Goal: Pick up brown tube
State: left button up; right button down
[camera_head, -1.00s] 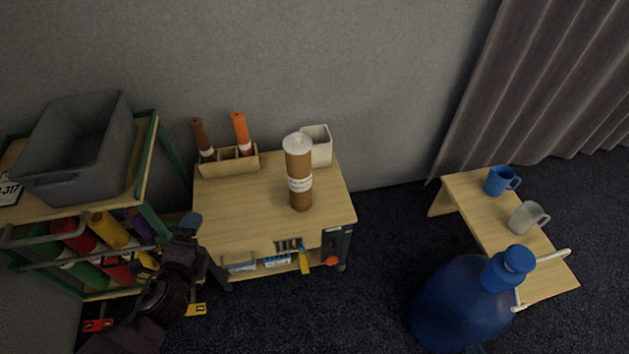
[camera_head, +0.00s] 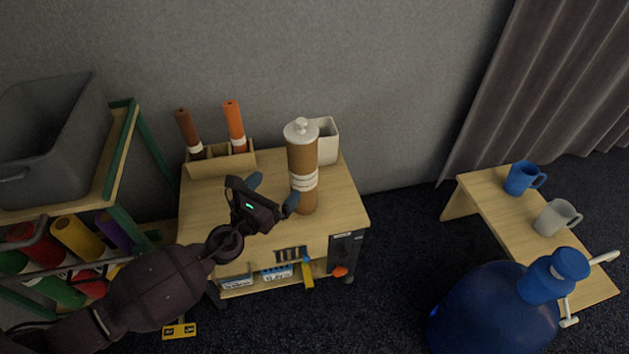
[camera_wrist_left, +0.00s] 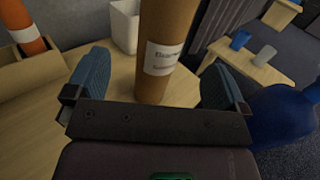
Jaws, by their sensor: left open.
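A tall brown tube (camera_head: 303,172) with a white cap and a white label stands upright on the wooden cabinet top. In the left wrist view the brown tube (camera_wrist_left: 165,50) rises between my two blue fingertips, beyond the gripper's body; its top is cut off. My left gripper (camera_head: 273,192) is open and empty, just left of and in front of the tube. I cannot tell whether a finger touches it. A thinner dark brown roll (camera_head: 188,130) stands in a wooden holder at the back left of the cabinet. My right gripper is not in view.
The wooden holder (camera_head: 222,166) also carries an orange roll (camera_head: 234,122). A white container (camera_head: 328,143) stands close behind the tube. A rack with a grey bin (camera_head: 55,135) is at left. At right are a low table (camera_head: 490,208) with mugs and a large blue bottle (camera_head: 490,310).

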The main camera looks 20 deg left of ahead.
aim_at(295, 170)
pick_arm(q)
jog(key=w, duration=0.2)
jog(key=w+d, duration=0.1)
jog(key=w, duration=0.2)
jog(key=shift+w+d, duration=0.1)
jog(key=shift+w, duration=0.15)
jog(key=w, duration=0.2)
jog(key=w+d, duration=0.1)
jog(key=w, duration=0.1)
jog(key=shift+d+b, duration=0.15)
jog(key=shift+b, duration=0.15)
jog(key=shift+w+d, duration=0.1)
jog(key=shift+w, duration=0.45)
jog(key=shift+r, duration=0.1)
jog(key=c, duration=1.3)
